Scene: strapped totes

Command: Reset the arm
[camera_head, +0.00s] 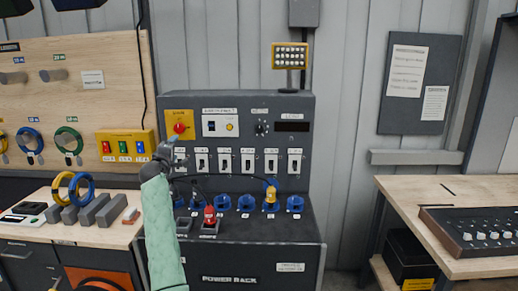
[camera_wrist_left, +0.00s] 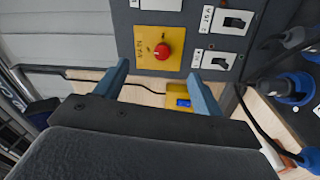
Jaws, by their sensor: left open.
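My left gripper (camera_head: 176,150) is in front of the left side of the grey power rack panel (camera_head: 248,103), just below the red knob (camera_head: 180,128) on its yellow plate (camera_head: 172,117). My green-sleeved forearm rises to it from below. In the left wrist view the two blue-grey fingers (camera_wrist_left: 160,84) are spread apart with nothing between them. The red knob (camera_wrist_left: 162,51) and yellow plate (camera_wrist_left: 146,58) show beyond the fingertips there. I cannot tell any contact with the panel. My right gripper is not in view.
White switches (camera_head: 225,161) line the panel above blue sockets (camera_head: 245,203) and a red plug (camera_head: 210,215). A wooden bench (camera_head: 80,232) with cable rings and grey blocks stands left. Another bench (camera_head: 420,192) stands right, with a gap before it.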

